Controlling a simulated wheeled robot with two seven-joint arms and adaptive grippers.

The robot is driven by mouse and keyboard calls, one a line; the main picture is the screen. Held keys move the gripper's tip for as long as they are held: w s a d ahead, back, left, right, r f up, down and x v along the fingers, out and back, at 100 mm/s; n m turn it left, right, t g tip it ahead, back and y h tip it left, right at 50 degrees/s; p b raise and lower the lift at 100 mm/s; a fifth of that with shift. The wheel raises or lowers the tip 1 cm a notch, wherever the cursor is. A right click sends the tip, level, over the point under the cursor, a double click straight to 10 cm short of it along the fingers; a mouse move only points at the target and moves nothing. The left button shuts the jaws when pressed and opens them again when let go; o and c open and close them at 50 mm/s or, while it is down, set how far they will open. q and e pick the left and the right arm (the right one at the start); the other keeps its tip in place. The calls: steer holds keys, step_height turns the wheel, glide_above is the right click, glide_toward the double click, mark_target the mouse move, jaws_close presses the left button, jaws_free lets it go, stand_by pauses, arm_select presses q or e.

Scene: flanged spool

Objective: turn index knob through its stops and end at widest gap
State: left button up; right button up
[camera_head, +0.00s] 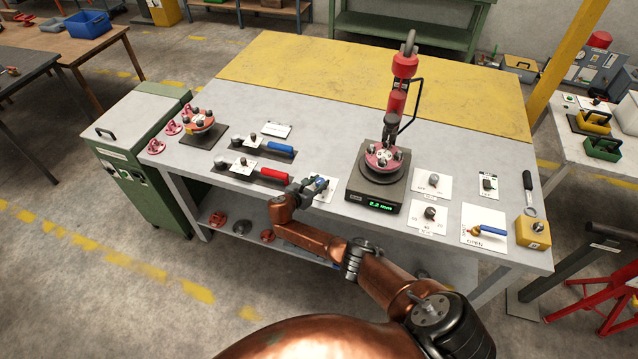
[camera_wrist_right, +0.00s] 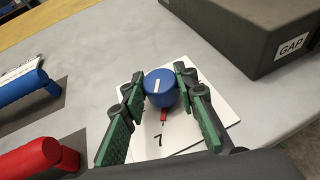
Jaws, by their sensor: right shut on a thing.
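The index knob is a blue round knob (camera_wrist_right: 159,82) with a white line on its top, on a white card (camera_wrist_right: 205,117) with a black mark below the knob. A small red mark shows just below the knob. My right gripper (camera_wrist_right: 162,90) has green-padded fingers on both sides of the knob and is shut on it. In the head view my right gripper (camera_head: 308,188) hides most of the knob. The dark gap unit (camera_head: 376,190) stands to its right with a green readout that seems to say 2.2 mm. My left gripper is out of view.
A red-handled lever (camera_head: 262,174) and a blue-handled lever (camera_head: 277,149) lie left of the knob. A red tool (camera_head: 403,75) stands over the spool (camera_head: 383,158) on the gap unit. Other knob cards (camera_head: 431,184) and a blue valve handle (camera_head: 488,231) are to the right.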

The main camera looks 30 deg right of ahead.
steer(key=o, duration=1.2)
steer(key=shift+c, duration=0.2)
steer(key=v, duration=1.2)
steer(key=shift+s+r, duration=0.1)
steer(key=shift+r, duration=0.05)
